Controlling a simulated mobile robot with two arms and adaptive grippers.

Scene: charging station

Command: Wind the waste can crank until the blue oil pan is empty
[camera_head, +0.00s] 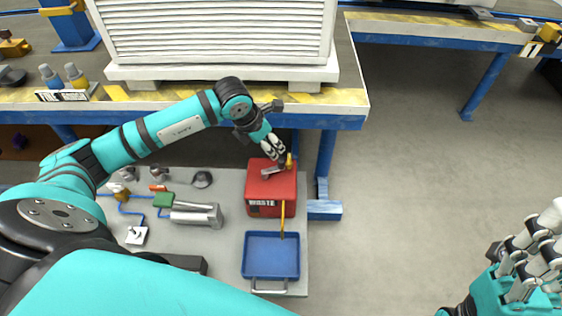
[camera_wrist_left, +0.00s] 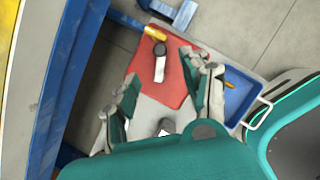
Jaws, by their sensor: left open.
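The red waste can (camera_head: 262,209), marked WASTE, stands on a grey floor panel. A crank (camera_head: 272,170) with a grey arm and yellow handle (camera_head: 289,160) is on its top. In the left wrist view the crank arm (camera_wrist_left: 160,65) and yellow handle (camera_wrist_left: 152,32) lie between and beyond the fingers. My left gripper (camera_head: 273,148) is open above the can, apart from the crank. The blue oil pan (camera_head: 271,257) sits in front of the can; a yellow tube (camera_head: 283,218) runs between them. I cannot make out oil inside. My right gripper (camera_head: 535,248) is far off at the right edge.
A workbench edge (camera_head: 345,97) with a blue frame is behind the can, its blue leg (camera_head: 326,160) close by on the right. A silver cylinder (camera_head: 197,214) and small fittings lie left of the can. The floor (camera_head: 420,190) to the right is clear.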

